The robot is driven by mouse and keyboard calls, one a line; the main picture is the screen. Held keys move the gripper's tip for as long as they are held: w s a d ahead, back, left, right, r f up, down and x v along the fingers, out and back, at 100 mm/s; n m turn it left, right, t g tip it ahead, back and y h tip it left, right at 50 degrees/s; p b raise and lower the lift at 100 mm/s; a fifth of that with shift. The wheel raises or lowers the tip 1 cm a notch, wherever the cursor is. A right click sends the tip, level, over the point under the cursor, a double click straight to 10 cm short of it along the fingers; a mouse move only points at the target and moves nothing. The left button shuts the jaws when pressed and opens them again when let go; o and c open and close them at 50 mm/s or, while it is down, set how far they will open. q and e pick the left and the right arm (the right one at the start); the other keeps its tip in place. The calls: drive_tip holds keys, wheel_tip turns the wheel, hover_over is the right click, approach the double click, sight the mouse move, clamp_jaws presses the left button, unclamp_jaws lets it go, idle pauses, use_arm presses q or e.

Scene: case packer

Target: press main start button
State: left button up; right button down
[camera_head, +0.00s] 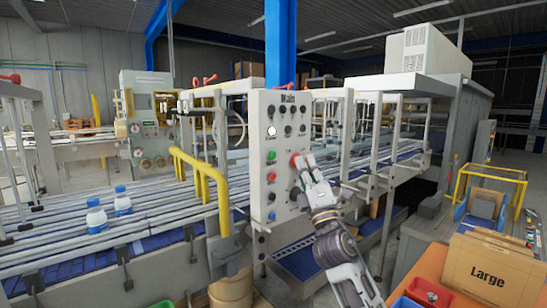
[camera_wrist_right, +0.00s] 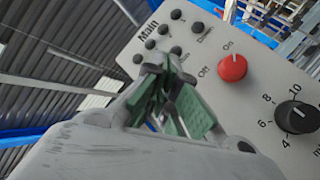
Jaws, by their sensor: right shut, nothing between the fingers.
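The grey control panel (camera_head: 283,110) marked "Main" stands upright in the middle of the head view; it also fills much of the wrist view (camera_wrist_right: 205,50). A green button (camera_head: 271,155) sits at its left, with a red round knob (camera_head: 295,160) to the right. In the wrist view the red knob (camera_wrist_right: 232,68) lies between the words On and Off. No lettering that names a start button is readable. My right gripper (camera_head: 300,165) is shut and empty in front of the panel, close to the red knob. Whether its tips (camera_wrist_right: 163,72) touch the panel, I cannot tell. My left gripper is not in view.
More buttons (camera_head: 271,177) sit lower on the panel, and a black numbered dial (camera_wrist_right: 297,117) shows in the wrist view. A yellow guard rail (camera_head: 202,170) stands left of the panel by the conveyor (camera_head: 150,195). A box marked Large (camera_head: 490,268) is at lower right.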

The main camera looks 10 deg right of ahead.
sight(272, 155)
drive_tip(key=w+a+b, duration=0.3)
drive_tip(key=w+a, duration=0.1)
drive_tip(key=w, duration=0.3)
drive_tip(key=shift+a+b, duration=0.15)
drive_tip(key=shift+b, duration=0.15)
idle(0.4)
